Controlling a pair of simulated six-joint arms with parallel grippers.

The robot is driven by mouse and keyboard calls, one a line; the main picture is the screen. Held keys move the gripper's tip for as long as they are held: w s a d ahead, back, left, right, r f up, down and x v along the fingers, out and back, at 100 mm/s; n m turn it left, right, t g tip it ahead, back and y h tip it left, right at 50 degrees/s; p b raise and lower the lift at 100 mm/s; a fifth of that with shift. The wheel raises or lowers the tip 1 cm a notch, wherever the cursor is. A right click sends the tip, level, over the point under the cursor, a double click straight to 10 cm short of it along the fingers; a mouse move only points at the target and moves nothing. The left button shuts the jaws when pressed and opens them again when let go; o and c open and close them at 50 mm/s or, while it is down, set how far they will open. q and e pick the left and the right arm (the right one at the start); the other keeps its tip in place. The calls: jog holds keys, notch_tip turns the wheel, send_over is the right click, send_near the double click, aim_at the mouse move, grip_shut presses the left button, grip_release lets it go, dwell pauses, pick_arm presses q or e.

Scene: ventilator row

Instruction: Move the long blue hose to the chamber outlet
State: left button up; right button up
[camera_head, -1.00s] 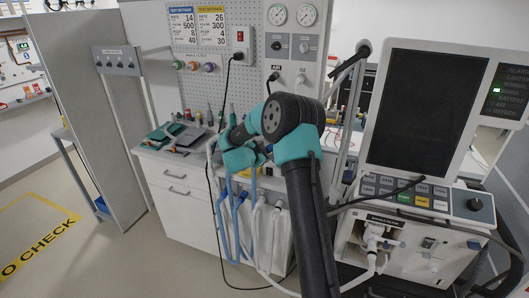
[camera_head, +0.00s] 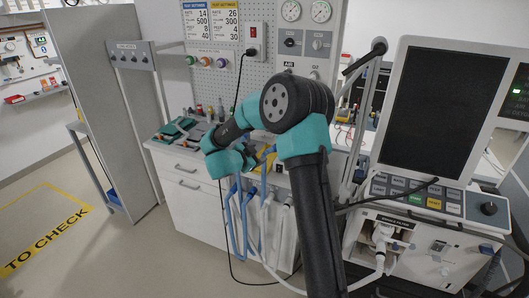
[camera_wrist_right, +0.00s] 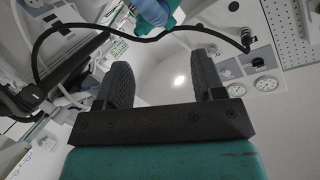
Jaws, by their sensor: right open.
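Blue hoses (camera_head: 246,222) hang in loops at the front of the workbench, beside pale hoses; which one is the long blue hose I cannot tell. My right arm reaches up in front of them in the head view. Its gripper (camera_head: 262,158) is small and partly hidden there, just above the hose tops. In the right wrist view the two black fingers of my right gripper (camera_wrist_right: 162,72) stand wide apart with nothing between them. A white fitting (camera_head: 380,236) with a hose shows on the ventilator's front; I cannot identify the chamber outlet. My left gripper is not distinguishable.
The ventilator with its dark screen (camera_head: 432,108) stands at the right. Tools lie on the workbench (camera_head: 165,150). A pegboard panel with gauges (camera_head: 291,11) rises behind. A grey partition (camera_head: 105,110) stands left, with open floor beyond. A black cable (camera_wrist_right: 98,30) crosses the wrist view.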

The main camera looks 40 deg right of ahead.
jog(key=v, duration=0.4)
jog(key=shift+a+r, duration=0.1)
jog(key=shift+a, duration=0.3)
jog(key=a+f+n+t+y, duration=0.4)
jog(key=a+f+n+y, duration=0.15)
jog(key=f, duration=0.55)
jog(key=a+f+n+t+y, duration=0.35)
jog(key=a+f+n, duration=0.3)
jog(key=f, duration=0.45)
jog(key=s+a+f+n+g+y, duration=0.4)
jog(key=s+a+f, duration=0.3)
jog(key=s, duration=0.3)
jog(key=s+a+f+n+g+y, duration=0.4)
jog(key=s+a, duration=0.4)
jog(key=s, duration=0.2)
notch_tip(320, 180, down, 3)
jog(key=shift+s+a+r+n+y, duration=0.15)
jog(key=shift+s+a+n+y, duration=0.15)
jog(key=shift+n+y, duration=0.35)
jog(key=shift+g, duration=0.25)
